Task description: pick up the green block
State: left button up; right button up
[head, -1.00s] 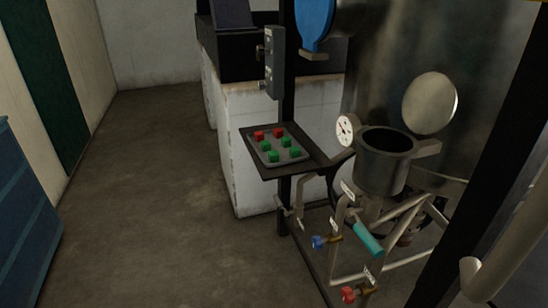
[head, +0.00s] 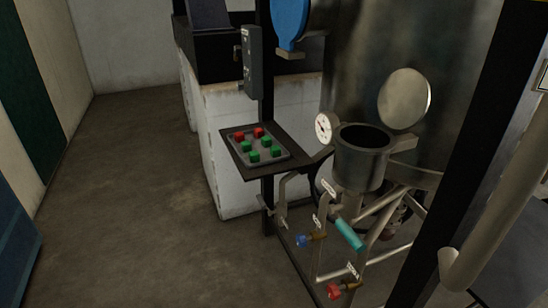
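Several green blocks lie on a grey tray (head: 264,151), which rests on a small dark shelf (head: 287,143). One green block (head: 267,142) is at the back, one (head: 249,145) is at the left, one (head: 275,152) is at the right and one (head: 254,156) is nearest the front. Two red blocks, one (head: 239,136) at the left and one (head: 258,132) to its right, sit behind them on the tray. Neither of my grippers shows in the head view.
A metal vessel with an open cup (head: 361,158) and a gauge (head: 324,128) stands right of the shelf. Pipes with a blue valve (head: 304,241), a teal handle (head: 349,234) and a red valve (head: 334,291) are below. Open floor (head: 130,200) lies to the left.

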aim_at(255, 156)
jog(key=i+j+z, duration=0.15)
jog(key=z, duration=0.35)
jog(key=i+j+z, duration=0.15)
jog(key=j+z, duration=0.3)
jog(key=i+j+z, duration=0.2)
jog(key=j, duration=0.15)
jog(key=j+z, duration=0.25)
jog(key=i+j+z, duration=0.2)
jog(key=j, duration=0.85)
jog(key=j+z, duration=0.1)
jog(key=j, duration=1.7)
